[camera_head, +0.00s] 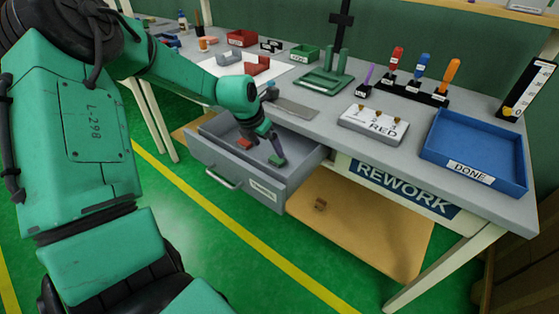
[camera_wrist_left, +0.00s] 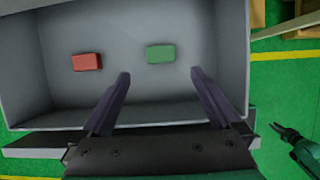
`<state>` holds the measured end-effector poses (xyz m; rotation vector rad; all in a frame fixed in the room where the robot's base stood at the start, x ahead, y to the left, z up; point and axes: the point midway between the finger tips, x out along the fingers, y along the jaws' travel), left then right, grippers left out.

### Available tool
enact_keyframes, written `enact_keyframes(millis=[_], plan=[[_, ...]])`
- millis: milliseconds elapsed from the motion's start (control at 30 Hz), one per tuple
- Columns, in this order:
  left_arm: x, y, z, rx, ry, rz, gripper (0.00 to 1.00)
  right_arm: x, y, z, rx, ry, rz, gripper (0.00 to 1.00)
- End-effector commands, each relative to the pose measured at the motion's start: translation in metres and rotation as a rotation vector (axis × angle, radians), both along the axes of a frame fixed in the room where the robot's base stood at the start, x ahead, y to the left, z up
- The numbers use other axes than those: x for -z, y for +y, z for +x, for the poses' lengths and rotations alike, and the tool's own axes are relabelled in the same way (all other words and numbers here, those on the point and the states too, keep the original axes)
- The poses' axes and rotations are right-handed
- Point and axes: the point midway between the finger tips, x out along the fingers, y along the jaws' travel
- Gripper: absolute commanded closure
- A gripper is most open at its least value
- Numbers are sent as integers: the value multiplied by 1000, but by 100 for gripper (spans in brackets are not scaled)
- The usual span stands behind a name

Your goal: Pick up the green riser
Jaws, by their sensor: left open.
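The green riser (camera_wrist_left: 160,54) is a small green block lying on the floor of the open grey drawer (camera_head: 264,192). In the head view my left gripper (camera_head: 262,150) reaches down into the drawer and at least partly hides the riser. My left gripper, also in the left wrist view (camera_wrist_left: 160,75), is open with nothing between its dark purple fingers. My right gripper (camera_wrist_left: 277,129) shows small at the lower right of the left wrist view, outside the drawer; its jaw state is unclear.
A red block (camera_wrist_left: 87,62) lies left of the riser, apart from it; it also shows in the head view (camera_head: 244,143). The worktop (camera_head: 318,108) above holds a blue tray (camera_head: 475,150) and a white RED fixture (camera_head: 374,124).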

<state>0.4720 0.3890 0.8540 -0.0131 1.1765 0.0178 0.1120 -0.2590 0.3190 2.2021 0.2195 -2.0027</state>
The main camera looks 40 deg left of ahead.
Motion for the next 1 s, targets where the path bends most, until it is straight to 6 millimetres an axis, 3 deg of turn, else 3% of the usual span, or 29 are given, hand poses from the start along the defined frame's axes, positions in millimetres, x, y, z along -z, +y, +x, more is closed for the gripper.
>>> enact_keyframes(millis=[433, 700, 733, 933, 967, 1000], plan=[[63, 0, 29, -2, 1, 0, 3, -2, -1, 0, 0, 1, -1, 73], [69, 0, 33, -1, -2, 1, 3, -2, -1, 1, 0, 0, -2, 73], [69, 0, 33, -1, -2, 1, 6, -2, -1, 1, 0, -1, -2, 73], [69, 0, 33, -1, -2, 1, 83, -2, -1, 1, 0, -1, -2, 73], [69, 0, 33, -1, -2, 1, 91, -2, -1, 1, 0, -1, -2, 73], [69, 0, 33, -1, -2, 1, 91, -2, -1, 1, 0, -1, -2, 73]])
